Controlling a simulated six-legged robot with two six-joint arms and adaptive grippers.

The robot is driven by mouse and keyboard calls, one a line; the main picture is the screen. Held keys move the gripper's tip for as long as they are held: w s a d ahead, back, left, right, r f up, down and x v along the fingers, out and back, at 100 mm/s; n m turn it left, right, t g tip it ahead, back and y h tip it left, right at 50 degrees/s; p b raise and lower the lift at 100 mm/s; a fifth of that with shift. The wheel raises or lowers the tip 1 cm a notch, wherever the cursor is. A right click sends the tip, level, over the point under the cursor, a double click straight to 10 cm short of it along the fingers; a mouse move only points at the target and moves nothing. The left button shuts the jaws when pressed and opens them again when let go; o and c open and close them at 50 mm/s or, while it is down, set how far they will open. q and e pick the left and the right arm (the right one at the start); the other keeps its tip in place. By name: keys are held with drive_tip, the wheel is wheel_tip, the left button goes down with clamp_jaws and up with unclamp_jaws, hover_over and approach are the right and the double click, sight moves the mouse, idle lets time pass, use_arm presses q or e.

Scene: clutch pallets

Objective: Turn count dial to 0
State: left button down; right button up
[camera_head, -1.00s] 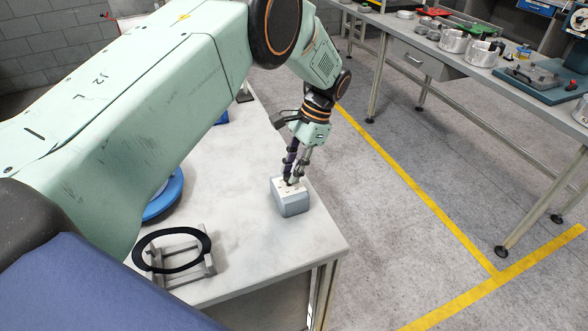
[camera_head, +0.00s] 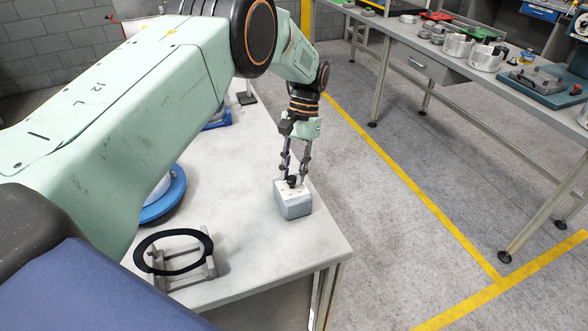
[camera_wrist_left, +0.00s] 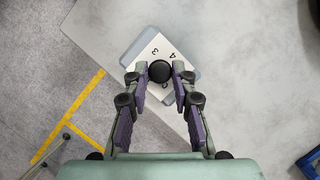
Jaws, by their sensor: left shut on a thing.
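The count dial is a black round knob (camera_wrist_left: 160,72) on top of a small grey box with a white face (camera_wrist_left: 143,50). In the left wrist view the digits 3 and 4 show on the face beside the knob; other marks are hidden by the fingers. The box (camera_head: 294,206) sits near the table's edge in the head view. My left gripper (camera_head: 292,178) points down onto the box from above. It is shut on the knob, with one finger on each side (camera_wrist_left: 159,75). The knob's pointer cannot be made out. My right gripper is not in view.
The box stands on a pale table (camera_head: 245,235). A black ring on a grey stand (camera_head: 172,251) and a blue round object (camera_head: 166,201) are to the left. A second bench (camera_head: 425,52) with metal parts stands across the floor at right.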

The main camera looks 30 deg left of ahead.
use_arm(q)
drive_tip(key=shift+s+f, duration=0.2)
drive_tip(key=shift+f, duration=0.05)
drive_tip(key=c, duration=1.6)
unclamp_jaws()
drive_tip(key=o, duration=0.5)
drive_tip(key=shift+w+r, duration=0.1)
drive_tip(key=shift+w, duration=0.1)
drive_tip(key=shift+r, duration=0.15)
drive_tip(key=v, duration=1.1)
drive_tip(key=shift+w+r, duration=0.25)
drive_tip(key=shift+r, duration=0.1)
drive_tip(key=shift+a, duration=0.1)
